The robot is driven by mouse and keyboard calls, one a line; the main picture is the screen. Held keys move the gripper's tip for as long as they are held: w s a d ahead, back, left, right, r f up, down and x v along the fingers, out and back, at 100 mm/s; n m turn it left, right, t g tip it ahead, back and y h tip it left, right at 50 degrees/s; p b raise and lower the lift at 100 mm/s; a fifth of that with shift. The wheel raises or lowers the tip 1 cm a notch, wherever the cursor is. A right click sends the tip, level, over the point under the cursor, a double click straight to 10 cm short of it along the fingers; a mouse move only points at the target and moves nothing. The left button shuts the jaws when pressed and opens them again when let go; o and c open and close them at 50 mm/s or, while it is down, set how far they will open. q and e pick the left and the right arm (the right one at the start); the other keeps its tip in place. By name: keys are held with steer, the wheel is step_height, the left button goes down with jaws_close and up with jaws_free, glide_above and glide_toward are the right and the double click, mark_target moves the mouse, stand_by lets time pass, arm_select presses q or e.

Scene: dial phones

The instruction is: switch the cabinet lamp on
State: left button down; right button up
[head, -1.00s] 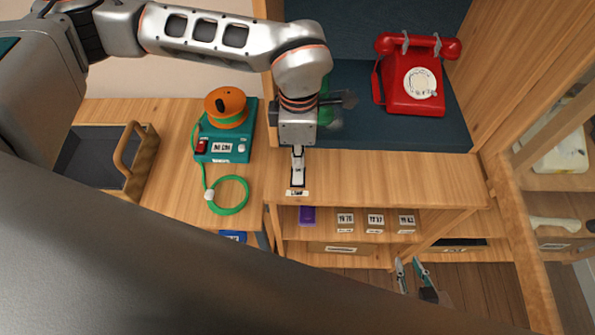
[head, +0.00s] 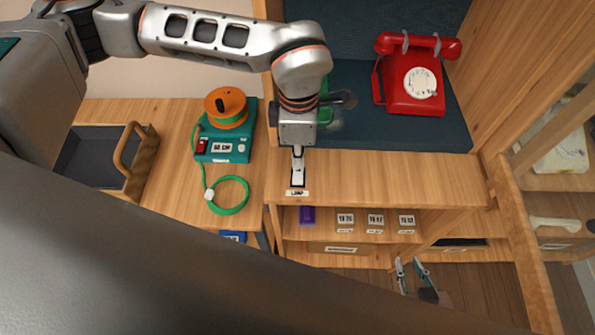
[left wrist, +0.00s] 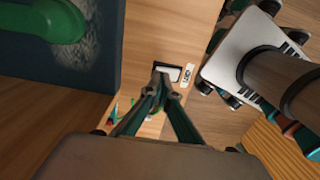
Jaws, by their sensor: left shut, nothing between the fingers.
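The lamp switch (head: 298,179) is a white rocker in a dark frame on the cabinet's wooden front ledge, with a small "LAMP" label (head: 298,194) below it. My left gripper (head: 298,153) is shut and empty, pointing down at the switch's upper end. In the left wrist view its fingertips (left wrist: 164,86) meet right at the switch (left wrist: 169,72) and partly cover it; I cannot tell whether they touch. My right gripper (head: 412,268) is low at the right, its fingers apart, well away from the switch. No lamp is clearly visible.
A red dial phone (head: 415,85) stands in the cabinet on a dark mat; a green object (head: 325,102) is partly hidden behind my left arm. A teal device (head: 222,146) with an orange reel and green cord stands left. A tray (head: 143,165) is further left.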

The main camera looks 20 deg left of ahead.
mark_target(298, 170)
arm_select(q)
steer(key=shift+f+b, duration=0.6)
steer(key=shift+f, duration=0.45)
stand_by(0.5)
steer(key=shift+r+p, duration=0.85)
steer(key=shift+r, duration=0.6)
steer(key=shift+r+p, duration=1.05)
steer(key=shift+r, duration=1.1)
steer(key=shift+f, duration=0.1)
